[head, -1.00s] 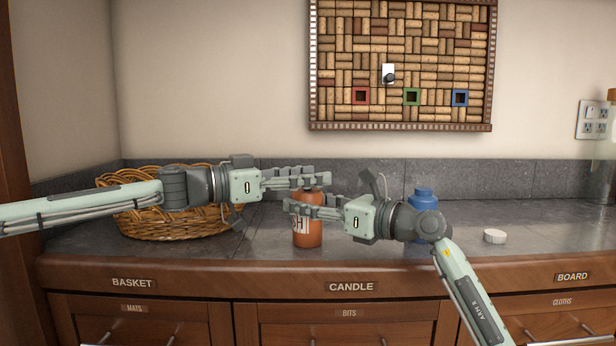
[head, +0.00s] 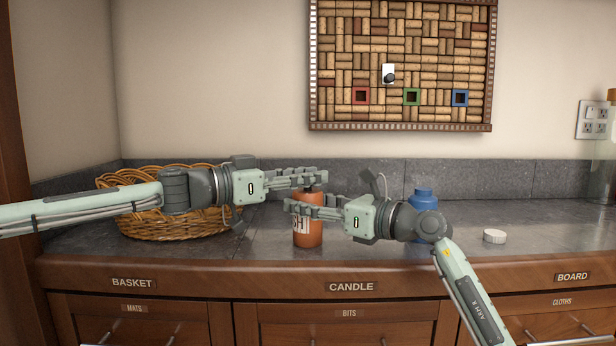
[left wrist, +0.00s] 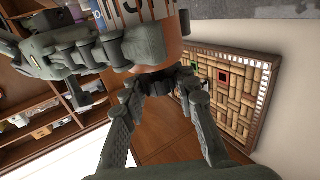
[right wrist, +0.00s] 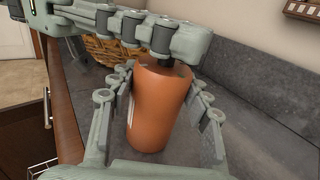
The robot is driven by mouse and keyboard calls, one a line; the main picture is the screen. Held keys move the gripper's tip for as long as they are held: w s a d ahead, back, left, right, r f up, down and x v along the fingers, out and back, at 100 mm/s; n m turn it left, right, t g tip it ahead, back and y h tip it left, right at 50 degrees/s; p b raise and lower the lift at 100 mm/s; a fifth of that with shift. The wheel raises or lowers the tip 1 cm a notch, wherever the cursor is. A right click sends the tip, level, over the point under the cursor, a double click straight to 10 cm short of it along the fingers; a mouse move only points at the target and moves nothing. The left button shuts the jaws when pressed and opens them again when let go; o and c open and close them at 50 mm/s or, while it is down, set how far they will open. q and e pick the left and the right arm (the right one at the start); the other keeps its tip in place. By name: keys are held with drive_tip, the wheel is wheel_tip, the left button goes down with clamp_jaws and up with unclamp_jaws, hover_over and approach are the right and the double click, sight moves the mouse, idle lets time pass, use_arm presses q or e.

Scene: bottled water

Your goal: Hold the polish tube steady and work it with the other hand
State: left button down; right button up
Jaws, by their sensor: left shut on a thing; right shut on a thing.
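The polish tube (head: 309,236) is an orange cylinder with a white label, standing upright on the counter. My right gripper (head: 308,209) is shut around its upper body from the right. In the right wrist view the orange tube (right wrist: 158,110) sits between my right fingers. My left gripper (head: 309,179) is shut at the tube's top, just above the right one. In the left wrist view the tube (left wrist: 160,45) shows beyond the left fingertips, with my right gripper across it. The part inside the left fingers is mostly hidden.
A wicker basket (head: 150,222) stands behind my left arm. A blue bottle (head: 423,199) stands behind my right wrist, and a white round lid (head: 494,236) lies to its right. The counter's front edge (head: 200,265) runs below. A cork board (head: 430,40) hangs on the wall.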

use_arm(q)
drive_tip(key=n+t+y, duration=0.5)
drive_tip(key=t+y, duration=0.1)
drive_tip(key=shift+s+d+f+n, duration=0.2)
drive_tip(key=shift+d+n, duration=0.1)
drive_tip(key=shift+n, duration=0.1)
drive_tip(key=n+t+y, duration=0.2)
drive_tip(key=y, duration=0.1)
drive_tip(key=shift+d+r, duration=0.1)
drive_tip(key=shift+d, duration=0.2)
drive_tip(key=n+y, duration=0.2)
drive_tip(key=y, duration=0.1)
drive_tip(key=shift+w+a+t, duration=0.15)
drive_tip(key=shift+a+t, duration=0.25)
drive_tip(key=shift+w+a+n+y, duration=0.15)
drive_tip(key=shift+n+y, duration=0.65)
drive_tip(key=shift+y, duration=0.45)
drive_tip(key=shift+s+a+n+y, duration=0.15)
drive_tip(key=shift+n+y, duration=0.65)
drive_tip(key=shift+y, duration=0.45)
drive_tip(key=shift+r+y, duration=0.1)
drive_tip(key=shift+y, duration=0.2)
drive_tip(key=c, duration=1.1)
unclamp_jaws()
drive_tip(key=shift+c, duration=0.2)
